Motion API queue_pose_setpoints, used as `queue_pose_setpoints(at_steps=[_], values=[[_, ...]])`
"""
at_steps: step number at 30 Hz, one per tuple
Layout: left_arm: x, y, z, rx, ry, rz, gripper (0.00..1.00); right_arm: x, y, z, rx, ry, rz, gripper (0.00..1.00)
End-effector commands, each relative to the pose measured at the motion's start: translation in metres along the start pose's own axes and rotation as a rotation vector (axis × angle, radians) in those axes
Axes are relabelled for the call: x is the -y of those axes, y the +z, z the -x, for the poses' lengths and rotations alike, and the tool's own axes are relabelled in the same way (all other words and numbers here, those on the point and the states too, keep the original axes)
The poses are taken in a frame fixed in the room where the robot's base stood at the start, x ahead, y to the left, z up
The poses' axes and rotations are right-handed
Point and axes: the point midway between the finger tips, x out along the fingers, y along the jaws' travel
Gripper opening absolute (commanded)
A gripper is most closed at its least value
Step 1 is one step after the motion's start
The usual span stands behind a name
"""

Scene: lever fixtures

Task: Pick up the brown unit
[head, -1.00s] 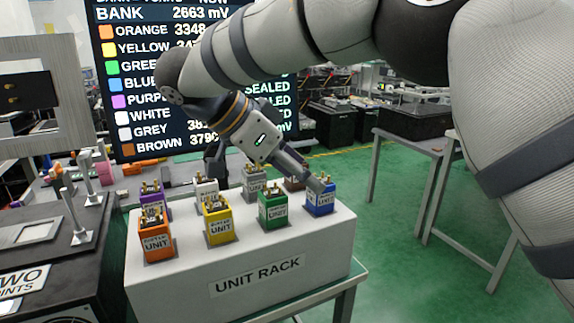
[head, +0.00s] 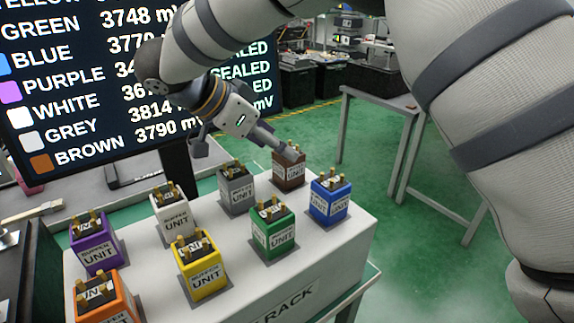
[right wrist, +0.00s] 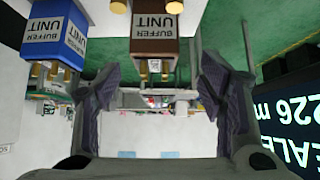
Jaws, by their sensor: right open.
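The brown unit (head: 289,174) stands upright in the back row of the white rack, at its right end. In the right wrist view the brown unit (right wrist: 154,35) appears upside down at the top, lined up with the gap between the two dark fingers. My right gripper (head: 290,152) is at the top of the brown unit in the head view and hides part of its terminals. In the right wrist view the right gripper (right wrist: 160,92) is open with nothing held. I cannot tell whether a finger touches the unit. My left gripper is not in view.
The blue unit (head: 330,198) stands close in front and right of the brown one; the grey unit (head: 237,188) is to its left. Green (head: 272,228), yellow (head: 201,264), white (head: 173,214), purple (head: 93,243) and orange (head: 104,297) units fill the rack (head: 345,250). A screen (head: 90,80) stands behind.

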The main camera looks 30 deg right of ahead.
Motion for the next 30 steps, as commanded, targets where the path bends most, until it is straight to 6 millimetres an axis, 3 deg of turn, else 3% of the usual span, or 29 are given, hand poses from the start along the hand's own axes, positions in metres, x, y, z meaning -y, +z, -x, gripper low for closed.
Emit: queue_pose_setpoints(at_steps=[6, 14, 21, 22, 30], values=[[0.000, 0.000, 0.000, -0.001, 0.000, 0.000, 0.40, -0.006, 0.001, -0.039, 0.000, 0.002, -0.001, 0.63], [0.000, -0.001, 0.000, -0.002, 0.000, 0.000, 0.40, -0.005, 0.001, -0.044, 0.001, -0.001, -0.001, 0.63], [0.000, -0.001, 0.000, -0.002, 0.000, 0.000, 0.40, -0.005, 0.001, -0.044, 0.000, 0.000, -0.001, 0.11], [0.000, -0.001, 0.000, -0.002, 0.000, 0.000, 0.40, -0.005, 0.001, -0.044, 0.000, 0.000, -0.001, 0.07], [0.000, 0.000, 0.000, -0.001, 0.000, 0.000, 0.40, -0.005, 0.000, -0.043, 0.000, -0.001, -0.002, 0.07]])
